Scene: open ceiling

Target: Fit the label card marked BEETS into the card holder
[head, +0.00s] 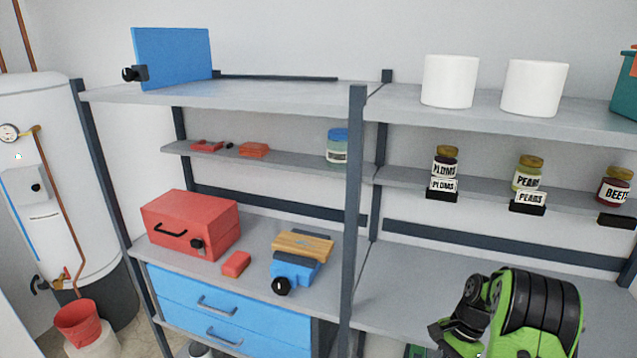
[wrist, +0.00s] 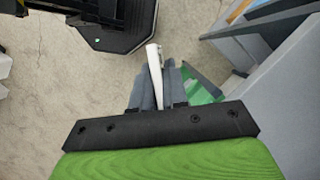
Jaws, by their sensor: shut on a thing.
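The BEETS jar (head: 615,187), dark with a yellow lid, stands on the narrow right shelf, partly cut by the picture's right edge. Below it, the black card holder (head: 616,220) at the shelf's front edge shows no card. In the wrist view my gripper (wrist: 156,78) is shut on a thin white label card (wrist: 153,55), seen nearly edge-on between the grey fingers. Its printing is not visible. My gripper is out of the head view, where only part of my green and black arm shows low on the right.
The PLUMS jar (head: 445,163) and PEARS jar (head: 527,173) have filled holders beneath them. White canisters (head: 450,81) stand on the shelf above. A dark upright post (head: 352,215) divides the shelving. The right lower shelf (head: 415,285) is largely clear. A green object (wrist: 198,86) lies beside the fingers in view.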

